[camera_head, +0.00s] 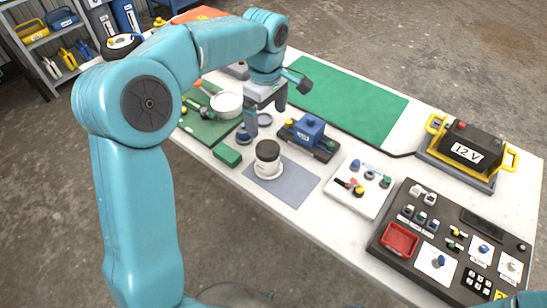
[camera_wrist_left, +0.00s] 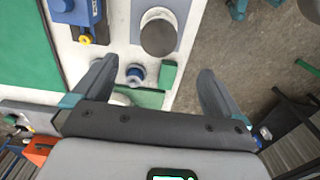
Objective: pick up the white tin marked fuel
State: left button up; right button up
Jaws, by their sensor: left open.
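A white tin with a dark round lid (camera_head: 268,160) stands upright on a grey mat (camera_head: 297,188) near the table's front edge. I cannot read any marking on it. In the left wrist view the tin (camera_wrist_left: 158,37) shows from above, ahead of the fingers. My left gripper (camera_head: 266,108) is open and empty, above the table and behind the tin in the head view. In the left wrist view its fingers (camera_wrist_left: 156,72) are spread wide, apart from the tin. My right gripper is not in view.
A green block (camera_head: 227,155) lies left of the tin, and a blue-capped item (camera_head: 243,135) stands behind it. A blue device (camera_head: 309,130) stands behind right. A white board (camera_head: 345,196) with small parts lies to the right. A green mat (camera_head: 340,100) is clear.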

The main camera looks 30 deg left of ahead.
aim_at(267, 148)
pick_arm(q)
notch_tip(267, 148, down, 10)
jog(key=shift+s+a+f, duration=0.15)
jog(key=shift+a+f, duration=0.1)
jog(key=shift+f, duration=0.2)
jog(key=f+p, duration=0.1)
jog(key=f, duration=0.3)
jog(key=shift+w+f, duration=0.2)
jog(key=shift+f, duration=0.45)
jog(key=shift+d, duration=0.2)
jog(key=shift+c, duration=0.3)
